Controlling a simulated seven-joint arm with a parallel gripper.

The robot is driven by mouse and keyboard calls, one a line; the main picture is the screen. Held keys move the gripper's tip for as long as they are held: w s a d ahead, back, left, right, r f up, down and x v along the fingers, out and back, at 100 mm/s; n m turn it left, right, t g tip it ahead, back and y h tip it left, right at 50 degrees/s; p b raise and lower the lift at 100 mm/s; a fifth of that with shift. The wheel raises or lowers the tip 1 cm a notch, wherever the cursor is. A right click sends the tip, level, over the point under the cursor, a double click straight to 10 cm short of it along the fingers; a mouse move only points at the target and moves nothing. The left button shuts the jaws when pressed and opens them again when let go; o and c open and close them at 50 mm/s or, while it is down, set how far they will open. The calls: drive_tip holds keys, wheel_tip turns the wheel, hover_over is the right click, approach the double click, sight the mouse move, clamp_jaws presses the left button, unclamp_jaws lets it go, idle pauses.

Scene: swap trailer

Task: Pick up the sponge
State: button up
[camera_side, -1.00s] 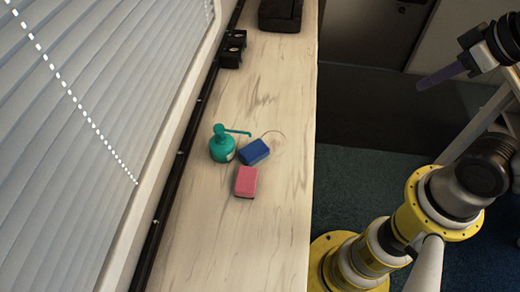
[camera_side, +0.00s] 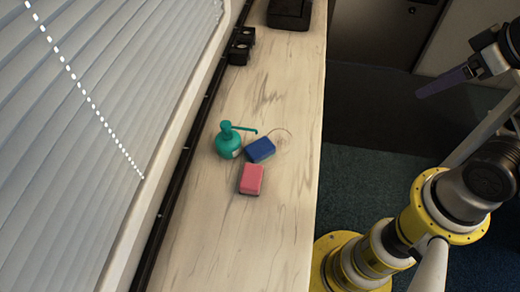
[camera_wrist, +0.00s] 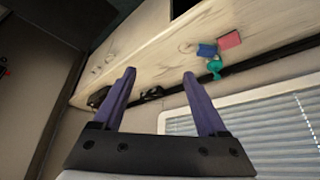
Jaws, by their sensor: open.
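Two sponge-like blocks lie on the wooden counter (camera_side: 265,235): a pink one (camera_side: 251,179) and a blue one (camera_side: 260,150) just behind it. In the wrist view the pink block (camera_wrist: 229,40) and the blue block (camera_wrist: 206,50) lie side by side at the upper right. I cannot tell which one is the task's sponge. My gripper (camera_wrist: 160,73) is open, with two purple fingers apart and nothing between them. In the side view the gripper (camera_side: 446,82) is at the upper right, off the counter and well away from both blocks; one finger shows clearly.
A teal pump bottle (camera_side: 228,145) stands left of the blue block, its spout reaching over toward that block. A black rail (camera_side: 190,150) and window blinds (camera_side: 85,150) border the counter's left. Dark items (camera_side: 289,12) sit at the far end. The near counter is clear.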

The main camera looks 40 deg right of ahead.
drive_tip(key=o, duration=0.3)
